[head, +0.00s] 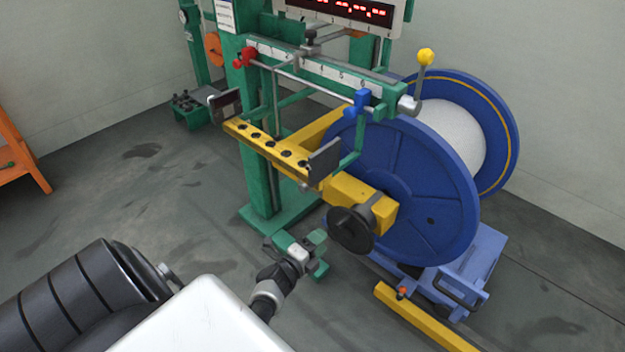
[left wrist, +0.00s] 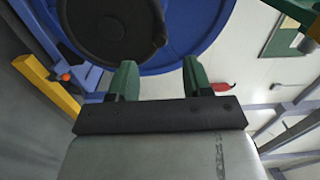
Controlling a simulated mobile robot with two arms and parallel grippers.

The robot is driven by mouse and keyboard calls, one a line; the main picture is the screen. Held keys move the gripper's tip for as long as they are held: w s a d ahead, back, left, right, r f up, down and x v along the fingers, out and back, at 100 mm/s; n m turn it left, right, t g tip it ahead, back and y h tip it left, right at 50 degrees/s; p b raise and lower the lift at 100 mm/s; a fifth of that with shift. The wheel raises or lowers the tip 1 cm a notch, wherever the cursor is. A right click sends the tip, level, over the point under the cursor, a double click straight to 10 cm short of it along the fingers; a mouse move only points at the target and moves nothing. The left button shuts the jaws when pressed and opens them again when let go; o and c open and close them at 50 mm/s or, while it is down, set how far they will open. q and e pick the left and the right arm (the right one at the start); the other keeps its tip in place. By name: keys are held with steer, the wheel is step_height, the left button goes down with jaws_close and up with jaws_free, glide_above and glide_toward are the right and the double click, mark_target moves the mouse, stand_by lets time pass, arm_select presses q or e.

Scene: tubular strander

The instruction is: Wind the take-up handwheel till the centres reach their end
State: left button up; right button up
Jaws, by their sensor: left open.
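The take-up handwheel (head: 352,230) is a dark round wheel on the yellow arm, in front of the large blue reel (head: 425,200). In the left wrist view the handwheel (left wrist: 105,30) fills the upper left, with a small knob at its right rim. My left gripper (head: 320,257) is below and left of the handwheel in the head view. Its two green fingers (left wrist: 158,80) are apart with nothing between them, and they point towards the wheel and reel. The centres are hidden at the reel's hub. My right gripper is not in view.
A yellow floor bar (head: 425,318) and a blue reel cradle (head: 475,265) stand at the right. The green machine frame (head: 262,190) rises behind, with a yellow beam (head: 265,147) across it. Open grey floor lies left of the machine.

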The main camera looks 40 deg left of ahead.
arm_select(q)
steer(key=shift+s, duration=1.3)
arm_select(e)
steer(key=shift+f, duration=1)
